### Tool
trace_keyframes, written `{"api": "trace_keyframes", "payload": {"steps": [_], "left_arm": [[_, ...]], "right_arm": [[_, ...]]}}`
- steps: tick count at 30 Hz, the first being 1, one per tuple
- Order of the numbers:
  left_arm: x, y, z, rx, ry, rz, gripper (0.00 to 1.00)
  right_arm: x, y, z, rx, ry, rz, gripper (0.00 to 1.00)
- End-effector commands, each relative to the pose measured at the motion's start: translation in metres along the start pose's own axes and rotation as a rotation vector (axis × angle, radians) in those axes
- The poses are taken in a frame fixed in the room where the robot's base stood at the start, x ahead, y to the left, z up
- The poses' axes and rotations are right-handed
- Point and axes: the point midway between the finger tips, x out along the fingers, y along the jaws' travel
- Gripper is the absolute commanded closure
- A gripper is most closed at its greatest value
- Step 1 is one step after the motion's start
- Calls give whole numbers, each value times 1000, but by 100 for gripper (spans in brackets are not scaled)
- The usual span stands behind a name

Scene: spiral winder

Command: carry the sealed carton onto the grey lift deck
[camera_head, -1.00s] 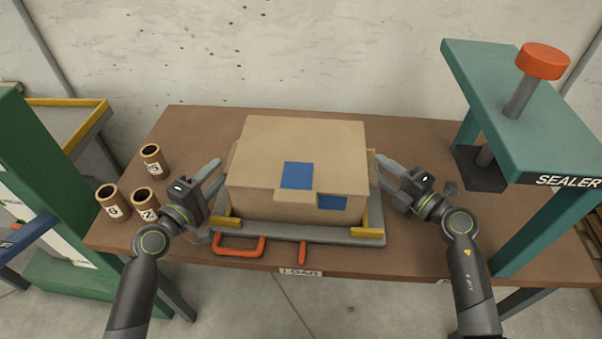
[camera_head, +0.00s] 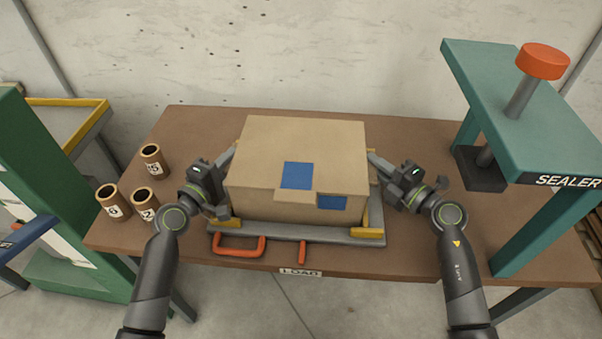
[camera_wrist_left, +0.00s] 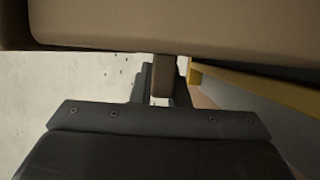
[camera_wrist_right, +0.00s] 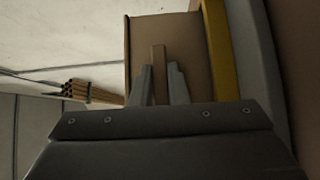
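The sealed carton (camera_head: 270,150), tan with blue patches, sits level on a grey tray-like platform (camera_head: 290,231) with yellow corner pieces. My left gripper (camera_head: 232,160) is at the carton's left side; in the left wrist view its dark fingers flank a narrow brown tab (camera_wrist_left: 162,75) beneath the carton's wall (camera_wrist_left: 180,25). My right gripper (camera_head: 376,160) is at the right side; in the right wrist view its fingers flank a similar tab (camera_wrist_right: 158,60). Whether either gripper is pressing on its tab cannot be told. A yellow-edged grey surface (camera_head: 65,118) stands at far left; its identity is unclear.
Several brown numbered tubes (camera_head: 152,160) stand left of the carton on the brown table (camera_head: 410,135). A teal sealer (camera_head: 520,120) with a red knob stands at the right. A green frame (camera_head: 40,170) is at the left. An orange handle (camera_head: 240,250) is at the platform's front.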

Motion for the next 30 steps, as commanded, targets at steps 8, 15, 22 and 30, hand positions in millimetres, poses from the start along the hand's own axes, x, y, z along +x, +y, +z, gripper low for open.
{"api": "trace_keyframes", "payload": {"steps": [8, 15, 22, 30], "left_arm": [[0, -1, 0, 0, 0, -1, 100], [0, 2, 0, 0, 0, -1, 100], [0, 17, 0, 0, 0, -1, 100], [0, 42, 0, 0, 0, -1, 100]], "right_arm": [[0, 0, 0, 0, 0, -1, 100], [0, 2, 0, 0, 0, -1, 100], [0, 17, 0, 0, 0, 0, 100], [0, 42, 0, 0, -1, 0, 100]]}}
